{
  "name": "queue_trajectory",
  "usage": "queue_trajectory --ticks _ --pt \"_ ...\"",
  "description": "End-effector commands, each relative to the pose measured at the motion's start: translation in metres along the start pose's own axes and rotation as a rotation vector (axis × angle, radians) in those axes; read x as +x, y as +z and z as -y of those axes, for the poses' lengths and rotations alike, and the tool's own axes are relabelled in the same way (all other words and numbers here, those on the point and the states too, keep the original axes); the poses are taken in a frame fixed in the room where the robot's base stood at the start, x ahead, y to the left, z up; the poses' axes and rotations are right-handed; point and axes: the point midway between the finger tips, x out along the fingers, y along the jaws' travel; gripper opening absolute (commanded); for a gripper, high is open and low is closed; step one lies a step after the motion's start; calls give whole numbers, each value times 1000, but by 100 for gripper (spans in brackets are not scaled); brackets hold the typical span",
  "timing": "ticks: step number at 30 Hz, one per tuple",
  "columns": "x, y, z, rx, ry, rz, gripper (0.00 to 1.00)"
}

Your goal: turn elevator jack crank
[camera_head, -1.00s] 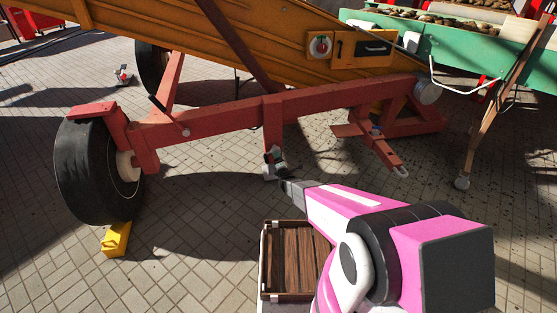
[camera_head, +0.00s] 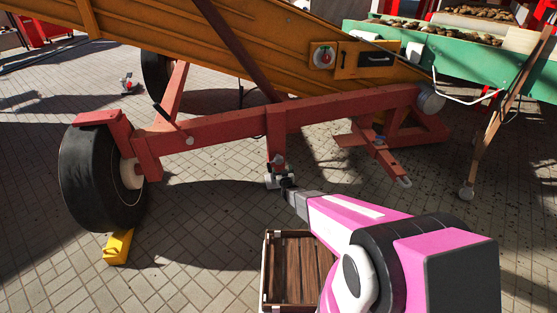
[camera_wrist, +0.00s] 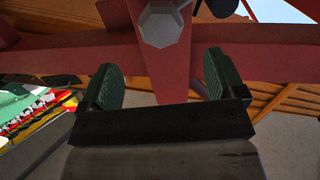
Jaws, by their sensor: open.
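The elevator (camera_head: 200,40) is an orange trough machine on a red frame (camera_head: 225,128). A short red post (camera_head: 276,132) drops from the frame, with a small pale foot or wheel (camera_head: 274,182) low on it. My gripper (camera_wrist: 160,62) is open and empty in the wrist view, its two green-padded fingers apart. A grey faceted metal part (camera_wrist: 163,25), perhaps the jack crank's end, shows just beyond and between the fingertips, against the red post. Contact is not visible. In the head view my gripper is small and dark near the post, so its fingers are unclear.
A wooden-bottomed crate (camera_head: 266,265) stands beside my arm. A black tyre (camera_head: 90,175) with a yellow chock (camera_head: 117,246) is at left. A red tow hitch (camera_head: 385,160) and a green conveyor (camera_head: 430,55) are at right. Paved floor at lower left is clear.

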Motion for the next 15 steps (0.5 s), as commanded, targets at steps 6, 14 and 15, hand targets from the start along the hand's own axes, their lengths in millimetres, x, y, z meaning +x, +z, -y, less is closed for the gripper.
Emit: queue_trajectory --ticks 6,14,15 --pt "0 0 0 258 0 0 88" --pt "7 0 0 311 0 -1 88" --pt "11 0 0 310 0 -1 88"
